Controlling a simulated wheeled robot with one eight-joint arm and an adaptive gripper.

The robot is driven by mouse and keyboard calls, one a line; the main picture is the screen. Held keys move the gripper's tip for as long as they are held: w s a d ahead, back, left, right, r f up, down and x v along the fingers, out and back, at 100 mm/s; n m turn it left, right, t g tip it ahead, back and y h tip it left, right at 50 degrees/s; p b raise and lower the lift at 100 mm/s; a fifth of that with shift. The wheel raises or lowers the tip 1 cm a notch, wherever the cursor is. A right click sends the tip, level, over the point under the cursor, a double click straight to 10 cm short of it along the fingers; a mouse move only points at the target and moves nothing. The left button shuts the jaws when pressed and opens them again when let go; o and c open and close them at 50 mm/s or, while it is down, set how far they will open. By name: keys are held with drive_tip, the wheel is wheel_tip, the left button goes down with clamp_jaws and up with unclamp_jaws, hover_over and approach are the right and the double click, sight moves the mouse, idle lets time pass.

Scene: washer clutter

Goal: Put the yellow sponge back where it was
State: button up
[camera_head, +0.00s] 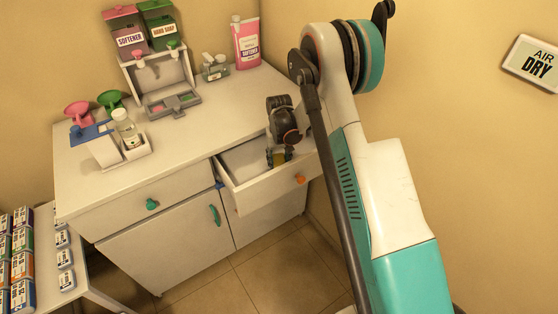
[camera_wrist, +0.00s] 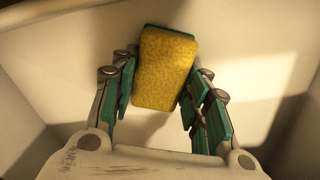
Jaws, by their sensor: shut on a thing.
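The yellow sponge (camera_wrist: 165,68) has a green backing along its top edge. In the wrist view it stands between the two fingers of my gripper (camera_wrist: 158,88), which is shut on it. Behind it are the pale inner walls of the open drawer (camera_wrist: 60,50). I cannot tell whether the sponge touches the drawer floor.
The white cabinet (camera_head: 90,170) has the drawer pulled out at its right, with an orange knob (camera_head: 300,180). Boxes (camera_head: 20,260) sit at lower left.

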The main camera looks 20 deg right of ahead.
drive_tip(key=shift+f, duration=0.2)
drive_tip(key=o, duration=1.3)
drive_tip(key=shift+r, duration=0.1)
drive_tip(key=shift+r, duration=0.15)
